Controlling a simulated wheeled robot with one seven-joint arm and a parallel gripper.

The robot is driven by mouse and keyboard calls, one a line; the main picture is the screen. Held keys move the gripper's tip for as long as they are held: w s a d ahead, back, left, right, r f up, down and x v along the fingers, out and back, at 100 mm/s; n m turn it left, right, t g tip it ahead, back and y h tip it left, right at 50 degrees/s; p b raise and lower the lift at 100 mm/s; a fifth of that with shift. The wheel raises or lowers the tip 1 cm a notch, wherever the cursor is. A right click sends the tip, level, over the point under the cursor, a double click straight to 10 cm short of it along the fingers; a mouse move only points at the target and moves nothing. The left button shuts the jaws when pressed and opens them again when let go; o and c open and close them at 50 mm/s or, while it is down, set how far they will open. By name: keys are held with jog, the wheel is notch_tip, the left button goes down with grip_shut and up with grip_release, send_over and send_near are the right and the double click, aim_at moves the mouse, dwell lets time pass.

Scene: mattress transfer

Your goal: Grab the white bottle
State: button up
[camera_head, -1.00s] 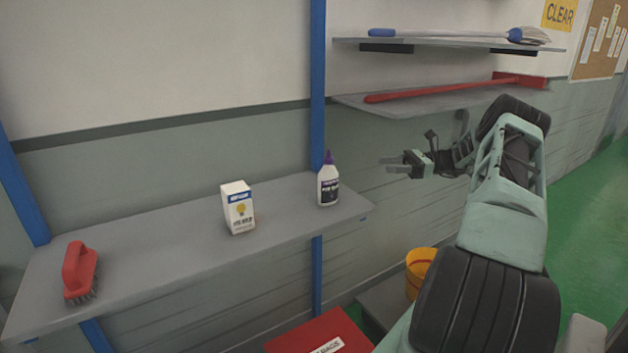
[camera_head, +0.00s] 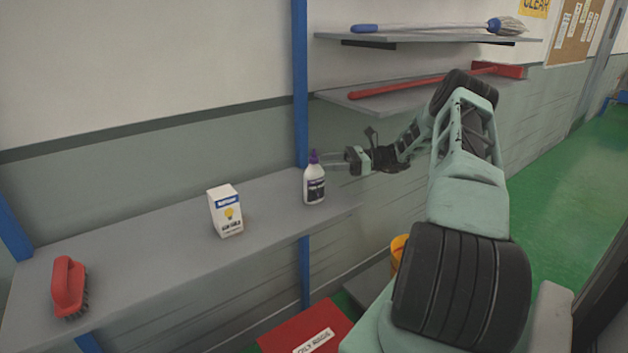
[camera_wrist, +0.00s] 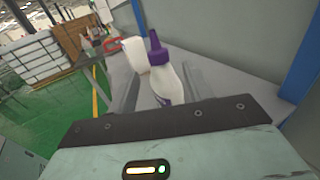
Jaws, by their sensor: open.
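The white bottle (camera_head: 314,184) with a purple pointed cap and dark label stands upright near the right end of the grey shelf (camera_head: 150,240). My gripper (camera_head: 338,162) is just to the right of the bottle in the head view, with its fingers pointing at it. In the wrist view the bottle (camera_wrist: 168,80) stands ahead, between my two open fingers (camera_wrist: 158,88). The fingers look blurred there, and I cannot tell whether they touch the bottle. Its lower part is hidden behind the gripper body.
A white box (camera_head: 226,211) with a light bulb picture stands left of the bottle. A red brush (camera_head: 68,286) lies at the shelf's left end. A blue post (camera_head: 300,90) rises behind the bottle. Higher shelves hold a mop (camera_head: 430,27) and a red-handled tool (camera_head: 420,84).

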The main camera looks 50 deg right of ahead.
aim_at(314, 161)
jog(key=p+x, duration=0.2)
jog(key=x, duration=0.1)
jog(key=p+x, duration=0.1)
jog(key=x, duration=0.1)
jog(key=shift+r, duration=0.4)
jog(key=shift+a+f, duration=0.1)
grip_shut()
